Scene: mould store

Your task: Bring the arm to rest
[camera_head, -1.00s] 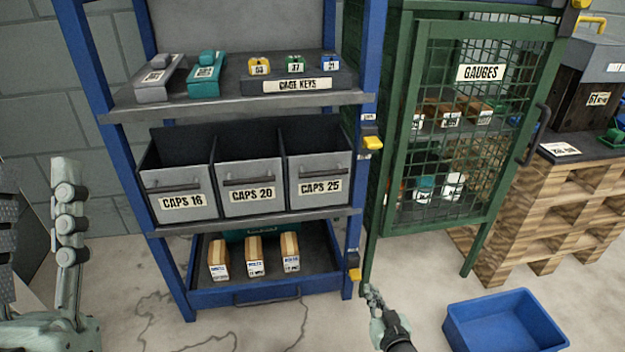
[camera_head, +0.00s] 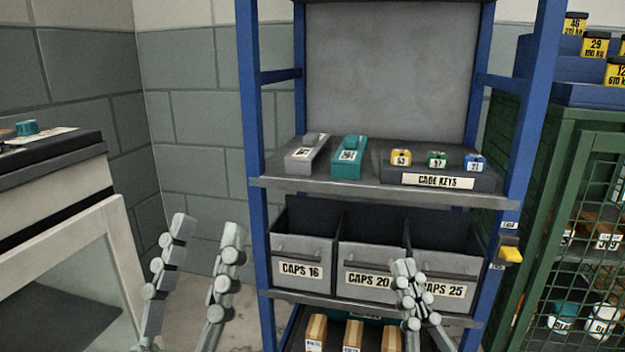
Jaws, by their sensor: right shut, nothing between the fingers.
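My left gripper (camera_head: 208,232) is at the lower left, pointing up. Its two grey fingers stand apart with nothing between them, in front of the wall and floor left of the blue rack. My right gripper (camera_head: 405,268) is at the lower middle, also pointing up. Its fingers are together and empty. It covers part of the front of the bins CAPS 20 (camera_head: 368,262) and CAPS 25 (camera_head: 458,268). I cannot tell how far it is from them.
The blue rack (camera_head: 252,130) holds cage keys (camera_head: 437,182), a grey and a teal tool, bins and small boxes. A pale cabinet (camera_head: 85,235) stands left. A green mesh cage (camera_head: 585,215) stands right. The wall between cabinet and rack is bare.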

